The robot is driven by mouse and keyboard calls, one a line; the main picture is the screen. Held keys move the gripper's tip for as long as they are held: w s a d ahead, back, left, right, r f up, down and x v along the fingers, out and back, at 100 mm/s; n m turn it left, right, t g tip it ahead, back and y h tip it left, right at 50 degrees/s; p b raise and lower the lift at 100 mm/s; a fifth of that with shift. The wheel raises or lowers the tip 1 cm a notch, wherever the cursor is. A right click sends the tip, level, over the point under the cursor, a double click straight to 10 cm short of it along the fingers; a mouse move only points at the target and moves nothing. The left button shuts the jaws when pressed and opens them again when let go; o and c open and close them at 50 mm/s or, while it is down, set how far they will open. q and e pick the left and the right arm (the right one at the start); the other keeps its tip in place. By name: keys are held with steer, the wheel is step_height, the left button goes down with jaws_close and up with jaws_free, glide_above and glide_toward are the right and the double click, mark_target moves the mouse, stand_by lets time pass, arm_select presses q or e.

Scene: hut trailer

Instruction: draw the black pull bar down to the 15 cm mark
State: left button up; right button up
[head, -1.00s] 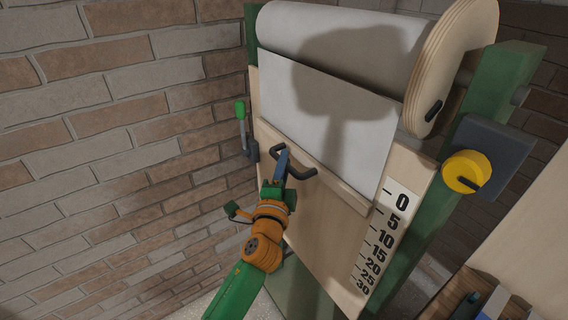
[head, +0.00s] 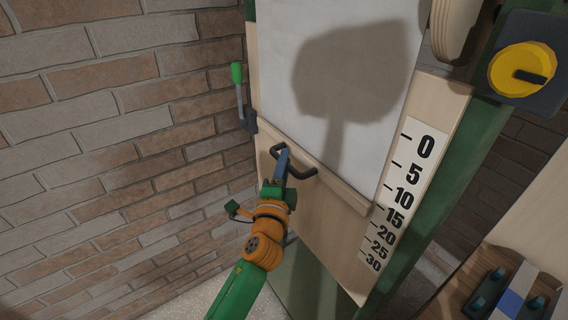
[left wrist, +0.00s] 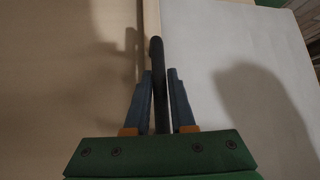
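The black pull bar (head: 304,174) is a bent handle on the wooden strip (head: 340,187) along the lower edge of the white sheet (head: 300,70). My left gripper (head: 282,160) is shut on the pull bar; in the left wrist view the bar (left wrist: 158,75) runs between the two blue fingers (left wrist: 160,92), close against both. The scale (head: 402,195) reads 0 to 30 down the board's right side. The strip's right end is near the 15 tick; the exact alignment is hard to tell. My right gripper is not in view.
A lever with a green grip (head: 237,75) stands left of the board. A yellow knob (head: 522,70) on a dark block is at the upper right. A wooden surface with dark fittings (head: 487,290) is at lower right. A brick wall (head: 110,130) lies left.

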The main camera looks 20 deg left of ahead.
arm_select(q)
steer(key=o, duration=0.3)
steer(key=shift+w, duration=0.1)
steer(key=s+d+f, duration=0.1)
steer(key=s, duration=0.6)
steer(key=shift+b, duration=0.4)
